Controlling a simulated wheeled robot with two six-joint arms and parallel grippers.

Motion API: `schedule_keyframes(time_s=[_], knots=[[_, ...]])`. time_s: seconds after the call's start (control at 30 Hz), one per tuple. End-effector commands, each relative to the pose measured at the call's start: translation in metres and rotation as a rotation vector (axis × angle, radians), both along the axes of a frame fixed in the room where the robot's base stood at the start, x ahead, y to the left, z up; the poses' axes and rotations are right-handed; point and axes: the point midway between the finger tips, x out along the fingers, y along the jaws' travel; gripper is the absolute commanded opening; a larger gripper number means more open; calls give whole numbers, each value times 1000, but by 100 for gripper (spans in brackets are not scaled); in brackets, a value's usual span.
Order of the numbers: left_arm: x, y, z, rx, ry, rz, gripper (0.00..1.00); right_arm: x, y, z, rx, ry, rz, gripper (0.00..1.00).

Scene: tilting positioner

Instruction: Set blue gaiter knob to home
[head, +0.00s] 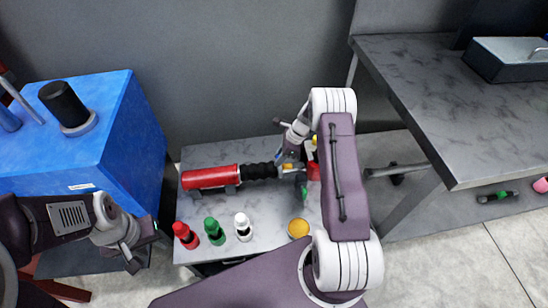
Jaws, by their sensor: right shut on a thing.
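No blue gaiter knob can be made out for certain. A red cylinder (210,177) lies on its side on the marbled table, with a ribbed black gaiter (259,171) at its right end. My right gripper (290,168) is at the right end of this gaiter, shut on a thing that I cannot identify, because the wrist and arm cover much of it. Small yellow, red and green parts show around it. My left gripper (144,250) is empty and looks open, left of the table's front corner, away from the gaiter.
Red (186,236), green (214,232) and white (243,227) knobs and a round yellow one (298,228) stand along the table's front. A blue box (110,135) at left carries a black cylinder (64,105). A taller table (465,120) stands at right.

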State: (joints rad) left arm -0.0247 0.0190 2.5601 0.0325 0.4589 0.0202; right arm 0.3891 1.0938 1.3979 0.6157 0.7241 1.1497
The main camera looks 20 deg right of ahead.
Motion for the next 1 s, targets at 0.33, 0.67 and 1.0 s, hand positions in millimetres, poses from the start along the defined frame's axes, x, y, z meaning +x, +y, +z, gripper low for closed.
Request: schedule_keyframes(time_s=[0.33,0.67,1.0], knots=[[0,0,14,0,0,0,36,-19,-74,1,-1,-2,-3,0],[0,0,14,0,0,0,36,-21,-82,1,-5,-3,-1,0],[0,0,13,0,0,0,36,-21,-81,1,-3,-1,0,45]])
